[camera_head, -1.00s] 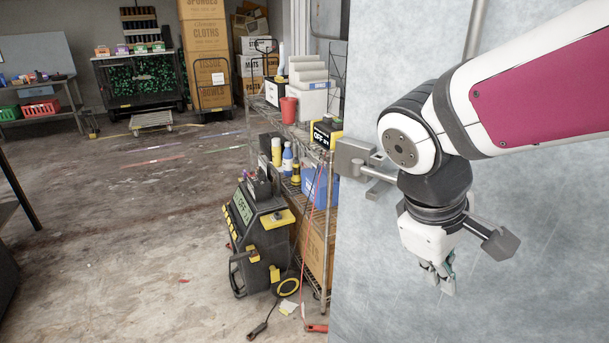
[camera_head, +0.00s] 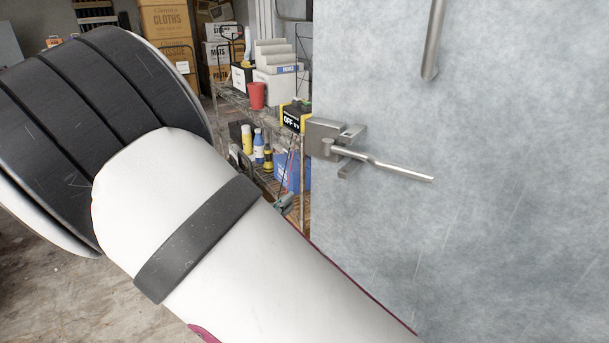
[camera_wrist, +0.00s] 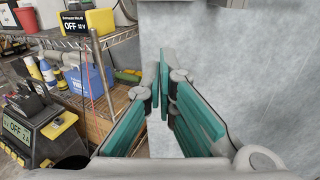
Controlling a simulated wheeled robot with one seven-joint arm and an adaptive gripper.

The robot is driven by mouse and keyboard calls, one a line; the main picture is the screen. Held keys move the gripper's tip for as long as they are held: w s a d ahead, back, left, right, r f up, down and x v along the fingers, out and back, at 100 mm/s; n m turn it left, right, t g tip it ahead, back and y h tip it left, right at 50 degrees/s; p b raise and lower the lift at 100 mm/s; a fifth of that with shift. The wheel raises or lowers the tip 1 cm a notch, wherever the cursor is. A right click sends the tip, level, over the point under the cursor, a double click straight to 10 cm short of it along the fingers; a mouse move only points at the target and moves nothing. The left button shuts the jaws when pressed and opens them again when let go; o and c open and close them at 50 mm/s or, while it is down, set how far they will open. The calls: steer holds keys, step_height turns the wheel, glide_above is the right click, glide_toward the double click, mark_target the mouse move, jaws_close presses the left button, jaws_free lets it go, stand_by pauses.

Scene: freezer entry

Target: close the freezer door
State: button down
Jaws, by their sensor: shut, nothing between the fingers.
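The freezer door (camera_head: 470,230) is a grey-blue panel filling the right of the head view. Its left edge stands beside a wire shelf. A metal latch with a long lever handle (camera_head: 390,170) is mounted near that edge. The door (camera_wrist: 240,60) also fills the right of the wrist view. My gripper (camera_wrist: 167,85) shows there with teal finger pads drawn together and nothing between them. The fingertips are in front of the door near its left edge; I cannot tell whether they touch it. In the head view my arm crosses the foreground and mostly hides the gripper.
The wire shelf (camera_wrist: 122,37) holds bottles, a blue bin (camera_wrist: 88,80) and a yellow-and-black box (camera_wrist: 88,22), close to the door's left edge. A black-and-yellow machine (camera_wrist: 35,130) stands on the floor at left. Stacked cartons (camera_head: 165,30) are at the back.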

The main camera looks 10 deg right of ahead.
glide_toward(320, 171)
steer(key=x, duration=0.7)
stand_by(0.4)
